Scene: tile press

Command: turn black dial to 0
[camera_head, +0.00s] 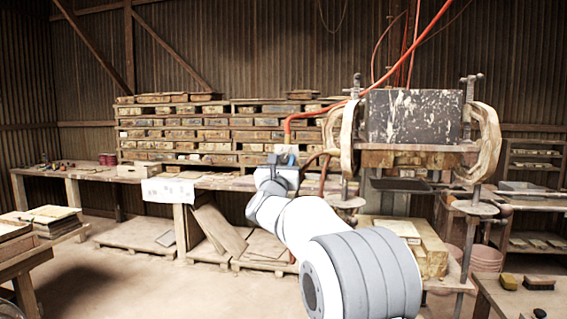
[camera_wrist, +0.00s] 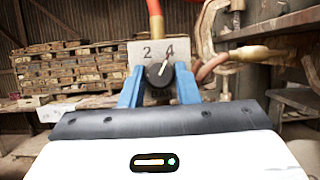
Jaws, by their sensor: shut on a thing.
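The black dial (camera_wrist: 155,76) sits on a pale plate (camera_wrist: 143,51) marked 2 and 4, in the upper middle of the wrist view. A light pointer line on the dial slants up and right, towards the 4. No 0 mark is visible. My gripper (camera_wrist: 158,84) has its two blue fingers on the left and right of the dial, shut on it. In the head view my gripper (camera_head: 285,159) is at the press's left side, and the dial is too small or hidden to make out.
The press (camera_head: 415,117) with its heavy clamps stands right of my gripper. A red hose (camera_head: 300,115) runs just above it. A workbench (camera_head: 100,171) and shelves of stacked tiles (camera_head: 190,132) stand behind to the left.

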